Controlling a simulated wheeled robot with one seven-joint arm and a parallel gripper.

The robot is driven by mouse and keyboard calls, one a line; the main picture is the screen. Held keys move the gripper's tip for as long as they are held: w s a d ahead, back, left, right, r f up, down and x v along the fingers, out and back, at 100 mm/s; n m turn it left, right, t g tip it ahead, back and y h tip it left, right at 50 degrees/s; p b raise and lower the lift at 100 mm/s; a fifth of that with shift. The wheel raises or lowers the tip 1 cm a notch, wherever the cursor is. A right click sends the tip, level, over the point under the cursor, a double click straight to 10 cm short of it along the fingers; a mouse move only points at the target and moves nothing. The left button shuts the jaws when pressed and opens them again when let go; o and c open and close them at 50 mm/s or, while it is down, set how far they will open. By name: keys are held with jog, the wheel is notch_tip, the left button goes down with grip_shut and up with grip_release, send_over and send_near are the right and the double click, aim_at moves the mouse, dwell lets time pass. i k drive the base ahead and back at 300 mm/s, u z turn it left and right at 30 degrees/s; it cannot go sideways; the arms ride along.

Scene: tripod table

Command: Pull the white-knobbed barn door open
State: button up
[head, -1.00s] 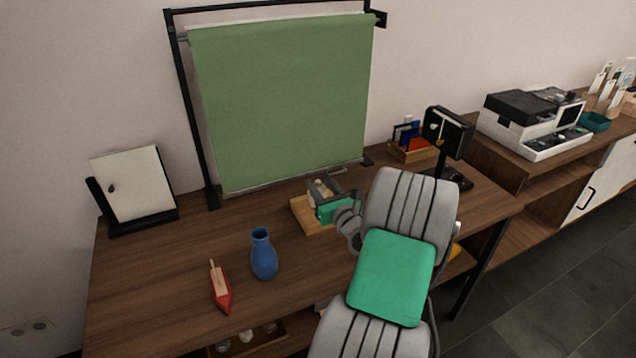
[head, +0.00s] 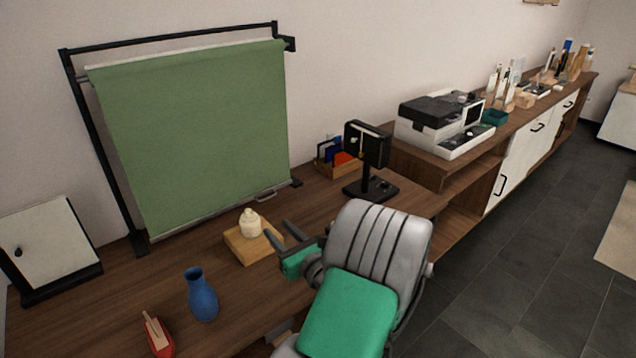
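A small black lamp-like box (head: 368,147) stands on a dark post and base (head: 371,190) at the back right of the table, in the head view. A thin pale piece shows on its front; I cannot make out whether this is the white knob or which flap is the barn door. My gripper (head: 279,232) is in front and to the left of the box, apart from it. Its two dark fingers are spread with nothing visible between them. My arm hides part of the table's right front.
A cream jar (head: 250,224) stands on a wooden block (head: 258,247) just left of my fingers. A blue vase (head: 202,297) and red boat (head: 159,338) are front left. A green backdrop (head: 195,135) stands behind; a card holder (head: 335,168) is left of the box.

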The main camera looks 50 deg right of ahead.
aim_at(352, 136)
jog(key=z, duration=1.95)
